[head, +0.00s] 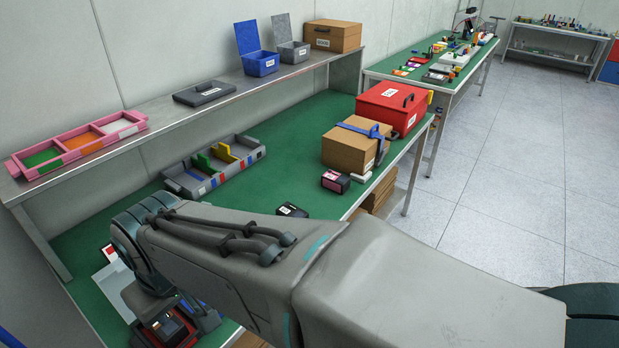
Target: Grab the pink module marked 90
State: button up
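A small black module with a pink face and a white label (335,181) sits on the green bench top near its front edge, beside the brown box. The mark on its label is too small to read. My arm reaches across the foreground to the lower left, and my gripper (172,328) points down there, well to the left of the pink-faced module. A red and black thing shows at the gripper's fingers, but I cannot tell whether it is held or lies beneath. The fingertips are mostly hidden.
A black module (291,210) lies just beyond my arm. A grey divided tray (213,168), a brown box with a blue clamp (352,149) and a red case (394,106) stand on the bench. A shelf (185,107) runs above its back. Some green surface between tray and box is clear.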

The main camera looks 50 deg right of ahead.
aim_at(333, 181)
jog(key=k, duration=0.9)
jog(key=u, duration=0.65)
jog(key=i, duration=0.85)
jog(key=z, duration=2.7)
jog(key=i, duration=0.5)
jog(key=z, duration=0.5)
jog(key=k, duration=0.65)
jog(key=z, duration=0.85)
jog(key=i, duration=1.3)
jog(key=u, duration=0.05)
